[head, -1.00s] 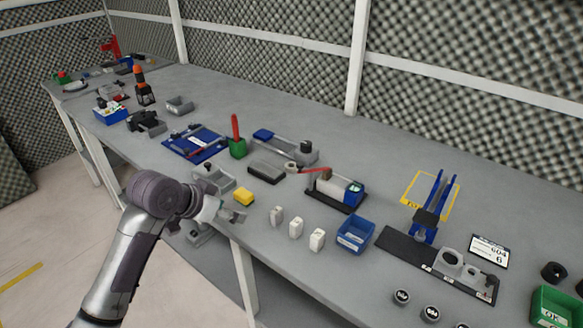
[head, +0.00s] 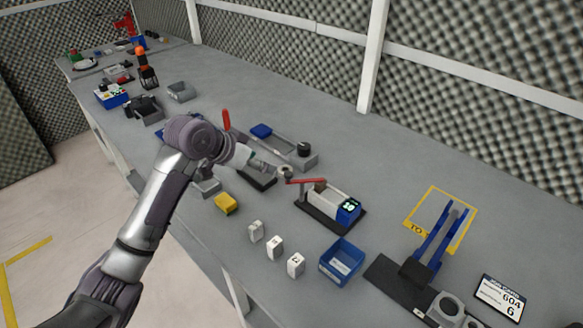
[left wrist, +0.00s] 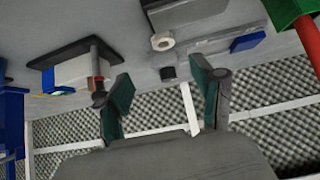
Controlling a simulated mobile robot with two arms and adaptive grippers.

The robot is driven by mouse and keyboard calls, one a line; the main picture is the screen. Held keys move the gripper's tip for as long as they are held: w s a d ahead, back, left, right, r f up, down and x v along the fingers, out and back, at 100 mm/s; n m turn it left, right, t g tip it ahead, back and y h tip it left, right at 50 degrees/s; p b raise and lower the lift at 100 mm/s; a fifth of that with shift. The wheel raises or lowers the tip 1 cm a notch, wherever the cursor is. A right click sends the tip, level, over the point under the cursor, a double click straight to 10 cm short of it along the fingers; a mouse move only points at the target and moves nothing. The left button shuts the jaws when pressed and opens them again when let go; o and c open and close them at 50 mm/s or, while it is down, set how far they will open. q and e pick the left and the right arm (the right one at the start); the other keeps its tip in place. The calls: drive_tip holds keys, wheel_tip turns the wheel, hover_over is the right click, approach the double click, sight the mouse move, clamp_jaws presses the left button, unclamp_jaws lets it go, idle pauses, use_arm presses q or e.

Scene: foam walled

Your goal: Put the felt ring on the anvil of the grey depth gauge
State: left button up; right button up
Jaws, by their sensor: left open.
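The felt ring (head: 285,171) looks like the pale beige ring on the table, by the end of a dark box. It also shows in the left wrist view (left wrist: 162,40). Right of it is a device with a grey-white body, blue display and red lever on a black base (head: 331,205), apparently the depth gauge; it also shows in the left wrist view (left wrist: 78,76). I cannot make out its anvil clearly. My left gripper (head: 274,170) is close to the ring in the head view. In the left wrist view its fingers (left wrist: 162,82) are apart and empty.
A grey fixture with a black knob (head: 304,149) and blue block (head: 261,131) lies behind the ring. A yellow block (head: 226,204), white blocks (head: 275,247) and a blue bin (head: 342,262) stand along the front.

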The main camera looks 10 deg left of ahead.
use_arm(q)
approach(281, 172)
drive_tip(key=shift+w+d+f, duration=0.95)
drive_tip(key=shift+w+d, duration=0.15)
drive_tip(key=shift+d, duration=0.05)
drive_tip(key=shift+w+d+f, duration=0.15)
drive_tip(key=shift+w+f, duration=0.2)
drive_tip(key=shift+a+x, duration=0.2)
drive_tip(key=shift+x, duration=2.15)
drive_tip(key=shift+w, duration=0.15)
use_arm(e)
drive_tip(key=shift+s+a+f, duration=0.1)
drive_tip(key=shift+s+a, duration=0.45)
drive_tip(key=shift+s, duration=0.2)
use_arm(q)
drive_tip(key=shift+c, duration=0.3)
drive_tip(key=c, duration=0.9)
